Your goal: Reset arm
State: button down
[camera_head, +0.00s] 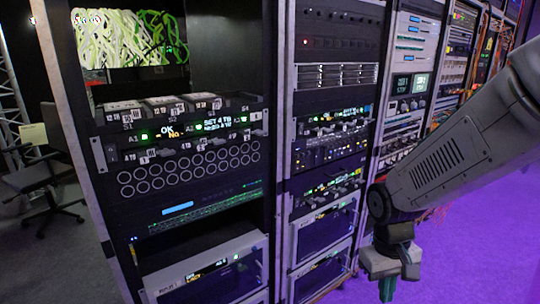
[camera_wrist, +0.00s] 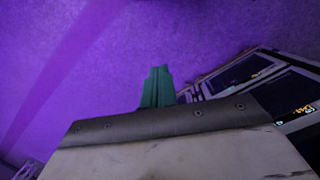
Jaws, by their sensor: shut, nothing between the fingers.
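My gripper (camera_head: 388,285) hangs low at the right in the head view, at the end of my dark grey arm. Its green fingers point down toward the purple-lit floor, in front of the right-hand racks. In the wrist view my gripper (camera_wrist: 157,75) shows as green fingers close together beyond the pale wrist housing. It is shut and empty, with purple floor behind it. It appears apart from the racks.
A rack (camera_head: 285,130) with screens, round ports and cables fills the left and middle. More racks (camera_head: 410,85) recede to the right. An office chair (camera_head: 45,180) stands at the far left. Open purple floor (camera_head: 490,240) lies at the right. Rack fronts (camera_wrist: 240,75) show at the wrist view's right.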

jog(key=s+d+r+m+t, duration=0.2)
jog(key=s+r+t, duration=0.1)
jog(key=s+r, duration=1.1)
notch_tip(320, 180, up, 2)
jog(key=shift+s+r+y, duration=0.1)
jog(key=shift+s+y, duration=0.15)
jog(key=shift+y, duration=0.15)
jog(key=shift+d, duration=0.1)
dwell(1.7)
